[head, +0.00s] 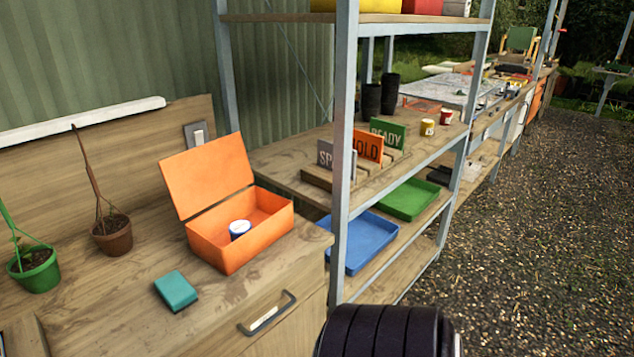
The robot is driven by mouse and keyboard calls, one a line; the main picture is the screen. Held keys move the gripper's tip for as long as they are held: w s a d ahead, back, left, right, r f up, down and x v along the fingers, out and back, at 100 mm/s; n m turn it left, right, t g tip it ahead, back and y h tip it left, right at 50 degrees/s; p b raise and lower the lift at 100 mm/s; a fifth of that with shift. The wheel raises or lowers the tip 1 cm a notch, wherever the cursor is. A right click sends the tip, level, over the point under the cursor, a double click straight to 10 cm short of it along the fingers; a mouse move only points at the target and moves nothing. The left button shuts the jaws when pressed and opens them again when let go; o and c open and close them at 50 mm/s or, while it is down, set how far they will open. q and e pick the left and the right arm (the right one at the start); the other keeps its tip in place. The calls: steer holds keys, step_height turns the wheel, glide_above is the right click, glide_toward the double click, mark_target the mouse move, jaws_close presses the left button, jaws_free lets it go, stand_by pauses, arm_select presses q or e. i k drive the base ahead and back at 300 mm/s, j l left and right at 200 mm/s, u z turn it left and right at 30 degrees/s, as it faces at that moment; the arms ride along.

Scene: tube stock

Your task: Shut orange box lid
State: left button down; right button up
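The orange box (238,246) stands on the wooden counter. Its orange lid (207,176) is open, tilted up and back along the box's rear edge. A small white and blue tin (239,229) is inside the box, near its left side. Neither of my grippers shows in the head view, and no fingers touch the box or lid.
A teal block (176,291) lies on the counter in front of the box. Two potted plants, one in a brown pot (112,236) and one in a green pot (36,269), stand to the left. A metal-framed shelf (345,150) rises right of the box.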

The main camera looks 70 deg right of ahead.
mark_target(196, 178)
steer(key=z, duration=1.7)
steer(key=i+l, duration=0.35)
steer(key=j+u, duration=0.05)
